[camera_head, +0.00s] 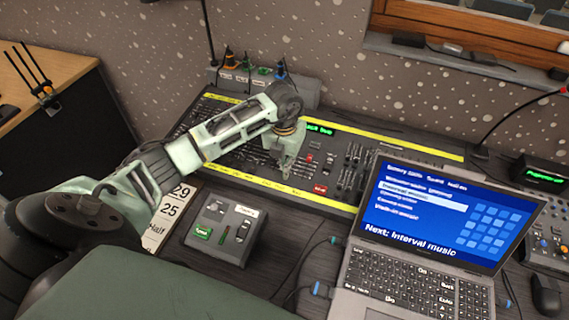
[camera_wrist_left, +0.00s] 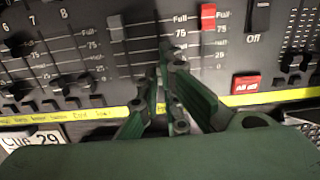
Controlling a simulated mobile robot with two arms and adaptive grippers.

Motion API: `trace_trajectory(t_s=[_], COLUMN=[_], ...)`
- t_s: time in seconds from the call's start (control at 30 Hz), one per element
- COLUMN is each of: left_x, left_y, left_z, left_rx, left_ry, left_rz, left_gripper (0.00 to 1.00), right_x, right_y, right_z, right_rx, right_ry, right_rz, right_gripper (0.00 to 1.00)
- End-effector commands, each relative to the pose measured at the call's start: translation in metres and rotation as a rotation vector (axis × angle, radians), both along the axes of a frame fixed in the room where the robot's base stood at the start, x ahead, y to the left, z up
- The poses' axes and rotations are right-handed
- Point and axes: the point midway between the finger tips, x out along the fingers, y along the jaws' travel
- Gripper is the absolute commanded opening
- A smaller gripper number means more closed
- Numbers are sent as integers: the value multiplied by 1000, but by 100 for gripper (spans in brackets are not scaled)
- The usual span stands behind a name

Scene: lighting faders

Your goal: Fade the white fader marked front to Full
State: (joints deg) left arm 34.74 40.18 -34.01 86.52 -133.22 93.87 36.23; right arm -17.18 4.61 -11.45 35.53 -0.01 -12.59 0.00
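My left gripper (camera_head: 287,158) reaches down over the lighting desk (camera_head: 335,193). In the left wrist view its green fingers (camera_wrist_left: 171,66) converge, with the tips close together over the fader slots near the "75" row. I see no fader cap clearly between them. A pale grey fader cap (camera_wrist_left: 115,27) stands left of the fingertips, apart from them, near the Full row. A red fader cap (camera_wrist_left: 208,17) stands right of them, also near Full. I cannot read a "front" label; the gripper covers part of the yellow label strip (camera_wrist_left: 75,115). My right gripper is not in view.
Black-capped faders (camera_wrist_left: 63,85) fill the desk's left part. A red button (camera_wrist_left: 246,84) lies right of the fingers. A laptop (camera_head: 430,225) stands at the desk's front right. A small control box (camera_head: 222,228) and a number sheet (camera_head: 165,215) lie in front.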

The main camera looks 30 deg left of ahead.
Motion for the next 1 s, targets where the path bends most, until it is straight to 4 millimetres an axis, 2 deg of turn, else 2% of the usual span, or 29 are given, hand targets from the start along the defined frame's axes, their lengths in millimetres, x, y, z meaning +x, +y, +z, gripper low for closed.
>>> trace_trajectory(t_s=[0.03, 1.0], left_x=[5, 53], left_y=[-7, 5], left_z=[1, 5], left_rx=[-15, -13], left_ry=[-10, -9], left_rz=[-9, -8], left_gripper=[0, 0], right_x=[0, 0], right_y=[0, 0], right_z=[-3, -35], right_rx=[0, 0], right_ry=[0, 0], right_rz=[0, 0], right_gripper=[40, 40])
